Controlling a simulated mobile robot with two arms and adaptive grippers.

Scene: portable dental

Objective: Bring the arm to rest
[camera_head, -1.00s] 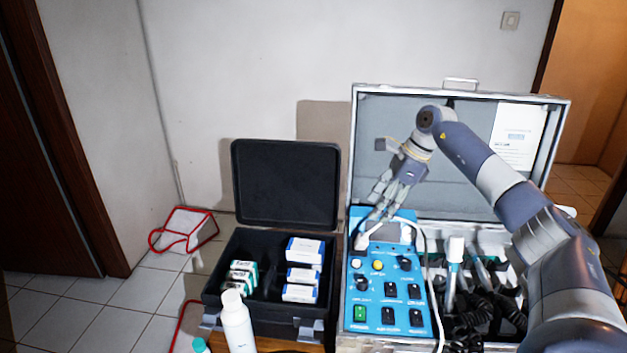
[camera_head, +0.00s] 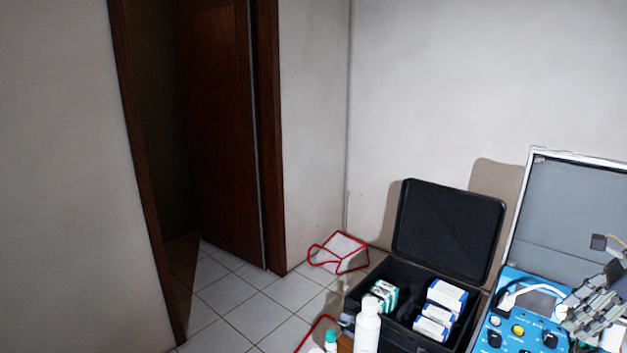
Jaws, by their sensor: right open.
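My right gripper (camera_head: 582,308) shows at the right edge of the head view, in front of the open metal case and over the blue control panel (camera_head: 519,328). Its fingers point down and to the left, open, and I see nothing held between them. The rest of my right arm is outside the picture. My left gripper is not in view.
The metal case's lid (camera_head: 575,215) stands open at the right. Beside it, an open black case (camera_head: 448,232) holds several small boxes (camera_head: 436,308). A white bottle (camera_head: 367,328) stands in front.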

